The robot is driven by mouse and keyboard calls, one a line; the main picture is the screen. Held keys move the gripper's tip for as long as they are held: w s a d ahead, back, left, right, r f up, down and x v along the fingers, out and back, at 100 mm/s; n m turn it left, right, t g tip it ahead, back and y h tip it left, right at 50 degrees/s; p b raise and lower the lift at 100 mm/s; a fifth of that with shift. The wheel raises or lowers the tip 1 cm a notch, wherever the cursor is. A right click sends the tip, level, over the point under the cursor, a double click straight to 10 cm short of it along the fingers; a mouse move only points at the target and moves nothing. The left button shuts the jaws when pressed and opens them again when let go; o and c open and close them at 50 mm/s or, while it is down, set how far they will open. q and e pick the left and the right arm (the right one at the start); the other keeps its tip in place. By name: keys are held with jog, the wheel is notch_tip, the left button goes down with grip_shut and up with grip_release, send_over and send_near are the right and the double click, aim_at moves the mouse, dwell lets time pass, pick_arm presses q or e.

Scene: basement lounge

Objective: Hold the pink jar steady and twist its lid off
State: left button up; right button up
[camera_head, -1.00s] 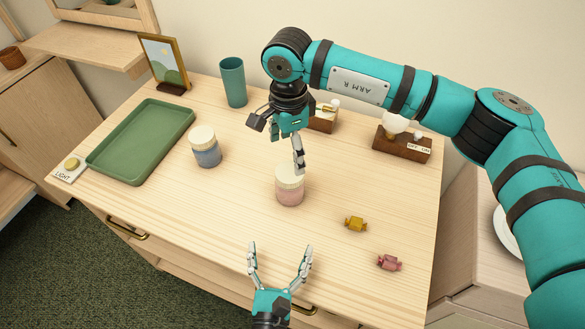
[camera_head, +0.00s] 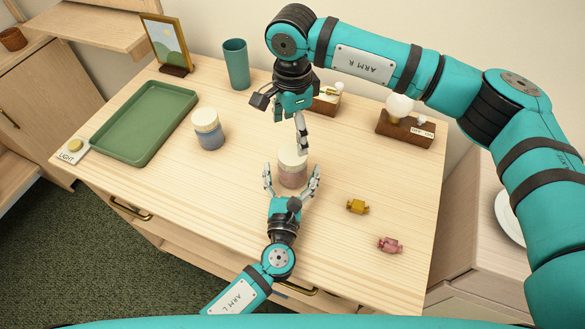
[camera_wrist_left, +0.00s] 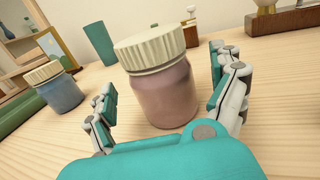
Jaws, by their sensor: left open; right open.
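The pink jar (camera_head: 292,178) stands upright on the wooden table, with its cream ribbed lid (camera_head: 292,157) on. In the left wrist view the jar (camera_wrist_left: 163,95) and its lid (camera_wrist_left: 150,49) fill the middle. My left gripper (camera_head: 292,186) is open, its fingers on either side of the jar's body; in the left wrist view a gap shows between the jar and the left finger. My right gripper (camera_head: 283,125) hangs open above and behind the jar, one finger reaching down near the lid's back edge. I cannot tell whether that finger touches the lid.
A blue jar (camera_head: 209,132) with a cream lid stands to the left. Beyond are a green tray (camera_head: 127,155), a teal cup (camera_head: 236,66) and a picture frame (camera_head: 166,45). Wooden lamp blocks (camera_head: 404,130) stand behind. Yellow (camera_head: 357,206) and pink (camera_head: 390,245) candies lie at the right.

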pick_arm(q)
jog(key=shift+w+d, duration=0.15)
jog(key=shift+w, duration=1)
pick_arm(e)
jog(key=shift+w, duration=0.1)
